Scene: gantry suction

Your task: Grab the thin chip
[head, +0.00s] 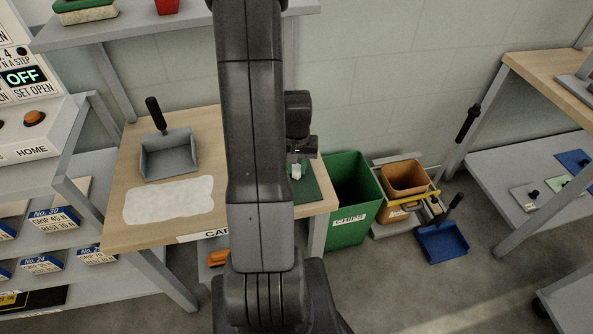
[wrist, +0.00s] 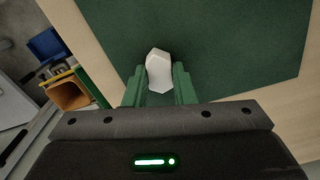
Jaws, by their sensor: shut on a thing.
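A small white, angular chip (wrist: 159,70) sits between the green fingers of my gripper (wrist: 159,88) in the wrist view. My gripper is shut on it, and the fingers hide its lower sides. The chip also shows as a small pale piece (head: 296,171) below my gripper in the head view. It is over the dark green mat (wrist: 235,40) on the wooden bench; I cannot tell whether it still touches the mat. How thin the chip is cannot be made out.
A green bin (head: 346,232) labelled CHIPS stands right of the bench (head: 121,222). Beyond it are an orange-brown bin (head: 404,178) and a blue dustpan (head: 442,243). A grey dustpan (head: 168,156) and a white patch (head: 168,200) lie on the bench, left of my arm.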

